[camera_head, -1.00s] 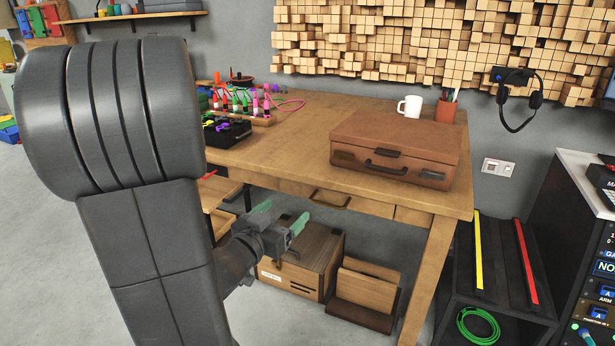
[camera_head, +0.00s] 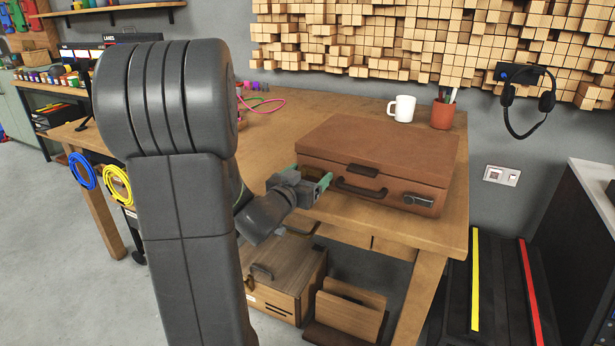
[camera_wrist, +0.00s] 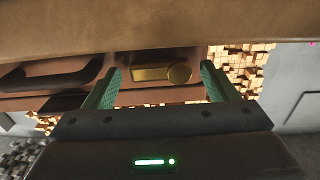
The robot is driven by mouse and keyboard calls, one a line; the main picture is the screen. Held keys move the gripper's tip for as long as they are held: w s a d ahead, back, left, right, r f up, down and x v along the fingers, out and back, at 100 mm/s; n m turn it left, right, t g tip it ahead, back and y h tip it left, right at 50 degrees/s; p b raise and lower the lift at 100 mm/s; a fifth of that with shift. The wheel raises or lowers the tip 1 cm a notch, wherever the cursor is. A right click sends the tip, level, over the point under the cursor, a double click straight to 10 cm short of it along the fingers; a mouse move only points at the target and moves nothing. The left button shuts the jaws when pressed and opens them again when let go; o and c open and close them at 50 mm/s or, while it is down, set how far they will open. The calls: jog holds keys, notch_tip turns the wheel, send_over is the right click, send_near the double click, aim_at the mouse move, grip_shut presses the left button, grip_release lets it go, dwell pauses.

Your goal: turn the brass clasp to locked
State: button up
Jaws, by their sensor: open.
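A brown case (camera_head: 385,150) lies on the wooden table. Its front carries a dark handle (camera_head: 362,190) and a dark latch plate (camera_head: 418,200) at the right. The brass clasp (camera_wrist: 160,74) shows in the wrist view: a flat bar lying level with a round end at the right. In the head view my gripper hides it. My gripper (camera_head: 316,188) is before the front of the case, near its left end. In the wrist view its green fingers (camera_wrist: 162,82) are open, one on each side of the clasp, with gaps visible. The depth between fingertips and clasp is unclear.
The wooden table's (camera_head: 300,107) edge runs close to my gripper. A white mug (camera_head: 402,108) and a pen cup (camera_head: 443,114) stand behind the case. A wooden box (camera_head: 288,275) sits below the tabletop. The floor at the left is clear.

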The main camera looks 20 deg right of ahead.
jog(key=c, duration=1)
jog(key=shift+r+p, duration=0.15)
jog(key=shift+p, duration=0.3)
jog(key=n+p, duration=0.3)
jog(key=shift+a+r, duration=0.1)
jog(key=shift+r, duration=0.25)
jog(key=n+p, duration=0.1)
jog(key=n, duration=0.1)
jog(key=n+p, duration=0.1)
jog(key=p, duration=0.1)
jog(key=n+p, duration=0.2)
jog(key=shift+w+a+r+n, duration=0.15)
jog(key=shift+w+r+n, duration=0.15)
jog(key=shift+r, duration=0.1)
jog(key=n+p, duration=0.4)
jog(key=n, duration=0.1)
jog(key=shift+w+a+r+p, duration=0.15)
jog(key=shift+w+a+p, duration=0.1)
jog(key=shift+w+p, duration=0.05)
jog(key=shift+w+a+n+p, duration=0.15)
jog(key=shift+n+p, duration=0.5)
jog(key=shift+n, duration=0.45)
jog(key=shift+w+a+n+p, duration=0.1)
jog(key=shift+n+p, duration=0.5)
jog(key=shift+n, duration=0.5)
jog(key=shift+f, duration=0.2)
